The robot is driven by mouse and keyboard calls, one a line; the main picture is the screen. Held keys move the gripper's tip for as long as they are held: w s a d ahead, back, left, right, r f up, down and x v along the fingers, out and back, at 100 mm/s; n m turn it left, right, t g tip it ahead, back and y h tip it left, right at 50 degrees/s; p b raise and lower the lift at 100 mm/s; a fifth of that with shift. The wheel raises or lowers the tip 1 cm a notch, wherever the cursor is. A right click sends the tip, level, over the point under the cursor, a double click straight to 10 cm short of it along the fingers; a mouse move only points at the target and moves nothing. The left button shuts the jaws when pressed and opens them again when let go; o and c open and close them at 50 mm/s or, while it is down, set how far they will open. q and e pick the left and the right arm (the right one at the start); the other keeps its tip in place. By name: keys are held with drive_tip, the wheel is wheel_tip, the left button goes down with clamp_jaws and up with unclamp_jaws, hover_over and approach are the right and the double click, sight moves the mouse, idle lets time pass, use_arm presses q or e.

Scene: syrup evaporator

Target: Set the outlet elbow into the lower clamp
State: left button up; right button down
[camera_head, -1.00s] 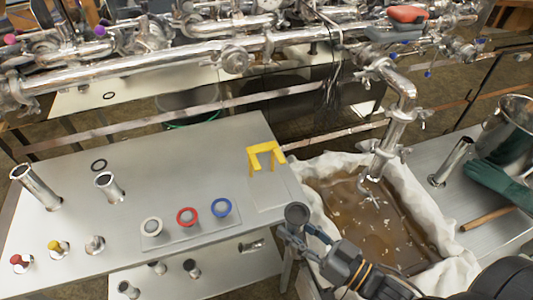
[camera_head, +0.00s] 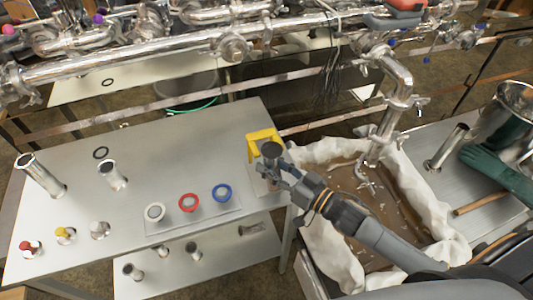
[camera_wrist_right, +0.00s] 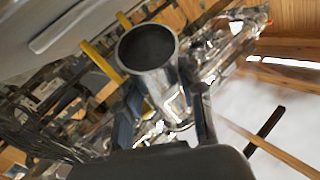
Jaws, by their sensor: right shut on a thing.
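My right gripper (camera_head: 277,170) is shut on a short metal pipe piece, seemingly the outlet elbow (camera_head: 271,149), whose round dark open end faces up. In the right wrist view the elbow (camera_wrist_right: 148,48) sits between the two fingers, its mouth toward the camera; any bend is hidden. In the head view it overlaps the yellow stand (camera_head: 254,137) at the table's right edge; I cannot tell whether they touch. The lower clamp (camera_head: 365,178) seems to hang at the bottom end of the steep outlet pipe (camera_head: 382,135), right of the gripper. My left gripper is not in view.
A cloth-lined tub of brown liquid (camera_head: 345,182) lies below the outlet pipe. White, red and blue ringed parts (camera_head: 188,202) and several pipe pieces stand on the metal table (camera_head: 130,225). A green glove (camera_head: 490,170) and a wooden stick (camera_head: 480,203) lie at right.

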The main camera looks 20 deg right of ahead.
drive_tip(key=shift+w+a+r+p, duration=0.15)
drive_tip(key=shift+w+p, duration=0.15)
drive_tip(key=shift+w, duration=1.95)
drive_tip(key=shift+s+f+p, duration=0.1)
drive_tip(key=shift+f+p, duration=0.4)
drive_tip(key=shift+f, duration=0.1)
drive_tip(key=shift+f, duration=0.1)
drive_tip(key=shift+f, duration=0.15)
drive_tip(key=c, duration=0.8)
unclamp_jaws()
